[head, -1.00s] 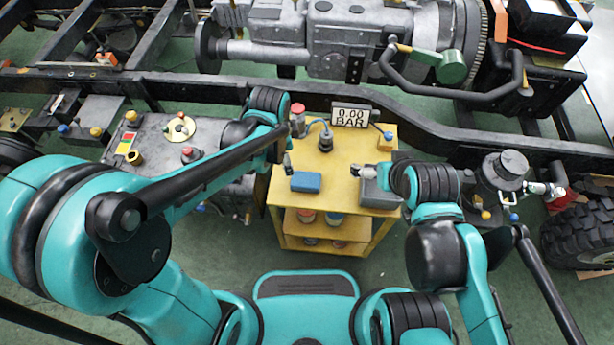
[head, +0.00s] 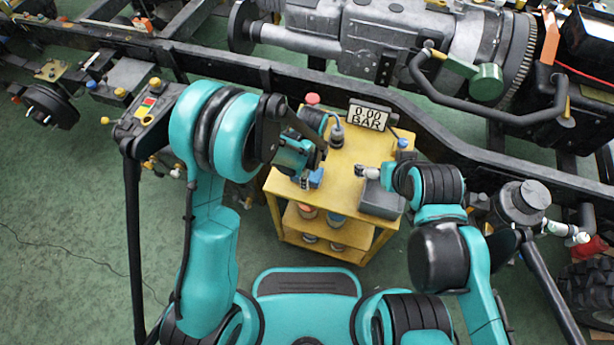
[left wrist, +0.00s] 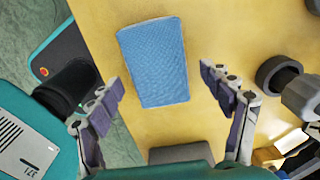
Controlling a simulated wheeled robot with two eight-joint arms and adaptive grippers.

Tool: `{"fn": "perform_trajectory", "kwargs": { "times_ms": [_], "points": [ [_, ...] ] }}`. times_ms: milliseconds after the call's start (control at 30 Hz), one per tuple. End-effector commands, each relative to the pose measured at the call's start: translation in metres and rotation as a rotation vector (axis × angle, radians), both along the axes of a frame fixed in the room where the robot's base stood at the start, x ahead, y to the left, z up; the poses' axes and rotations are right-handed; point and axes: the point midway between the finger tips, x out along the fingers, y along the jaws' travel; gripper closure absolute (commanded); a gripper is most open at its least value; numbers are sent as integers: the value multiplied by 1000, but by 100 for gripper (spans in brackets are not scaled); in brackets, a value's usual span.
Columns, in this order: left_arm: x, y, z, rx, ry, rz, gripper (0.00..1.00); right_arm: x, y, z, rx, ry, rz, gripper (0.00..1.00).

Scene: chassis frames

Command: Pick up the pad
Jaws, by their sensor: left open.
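The blue pad (head: 316,178) lies flat on the yellow cart top (head: 345,150), partly hidden by my left gripper in the head view. In the left wrist view the whole textured pad (left wrist: 155,60) shows. My left gripper (head: 303,182) is over the pad. Its two fingers are spread wide in the left wrist view (left wrist: 160,77), one to each side of the pad's near part, with nothing between them in grasp. My right gripper (head: 366,172) is beside the grey box at the cart's right; its jaw gap is too small to tell.
A grey box (head: 381,200) sits at the cart's right edge. The chassis rail (head: 440,133) runs behind. Cans stand on the shelf below.

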Motion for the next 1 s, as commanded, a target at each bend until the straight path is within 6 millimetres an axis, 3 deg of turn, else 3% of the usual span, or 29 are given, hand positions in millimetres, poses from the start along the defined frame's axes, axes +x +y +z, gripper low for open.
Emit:
{"fn": "perform_trajectory", "kwargs": {
  "times_ms": [100,300,500,833,1000],
  "points": [
    [0,0,-14,0,-1,1,20,0,0,-7,0,0,0,0],
    [0,0,-12,0,-1,1,20,0,0,-5,0,0,0,0],
    [0,0,-12,0,-1,1,73,0,0,-5,0,0,0,0],
    [0,0,-11,0,-1,1,73,0,0,-5,0,0,0,0],
    [0,0,0,0,-1,1,73,0,0,2,0,0,0,0]
  ]
}}
